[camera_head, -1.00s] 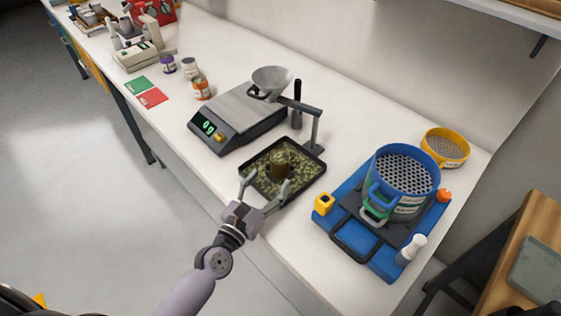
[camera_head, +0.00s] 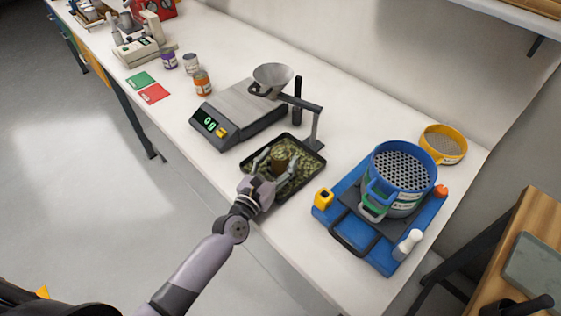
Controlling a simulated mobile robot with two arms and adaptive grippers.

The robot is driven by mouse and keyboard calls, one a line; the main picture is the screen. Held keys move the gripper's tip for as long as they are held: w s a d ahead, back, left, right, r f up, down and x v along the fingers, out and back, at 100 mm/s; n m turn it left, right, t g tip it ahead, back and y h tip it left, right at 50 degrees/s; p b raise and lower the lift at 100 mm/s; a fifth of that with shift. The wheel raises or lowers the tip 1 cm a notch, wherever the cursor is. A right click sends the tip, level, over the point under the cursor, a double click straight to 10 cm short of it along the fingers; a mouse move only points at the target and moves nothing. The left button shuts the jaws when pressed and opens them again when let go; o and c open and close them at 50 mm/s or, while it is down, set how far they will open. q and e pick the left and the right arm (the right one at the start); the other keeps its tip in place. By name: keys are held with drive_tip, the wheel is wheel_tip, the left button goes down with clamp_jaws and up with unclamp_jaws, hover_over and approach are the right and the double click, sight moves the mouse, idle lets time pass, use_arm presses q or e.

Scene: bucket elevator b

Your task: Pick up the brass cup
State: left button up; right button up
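The brass cup (camera_head: 281,160) is a small brownish cup in the black tray (camera_head: 316,172) of greenish pellets, near the middle of the head view. My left gripper (camera_head: 278,162) reaches over the tray's near edge with its fingers apart, one on each side of the cup. I cannot tell whether the fingers touch it. The gripper's palm hides part of the tray's near side. A dark piece of my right arm or gripper (camera_head: 517,308) shows at the bottom right corner; its fingers cannot be made out.
A digital scale (camera_head: 240,112) with a metal funnel (camera_head: 272,79) above it stands behind left of the tray. A post with an arm (camera_head: 314,128) rises at the tray's back corner. A blue sieve shaker (camera_head: 400,180) stands to the right. Jars (camera_head: 203,84) stand at left.

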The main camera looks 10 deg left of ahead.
use_arm(q)
drive_tip(key=c, duration=1.2)
drive_tip(key=shift+w+r, duration=0.1)
drive_tip(key=shift+r, duration=0.1)
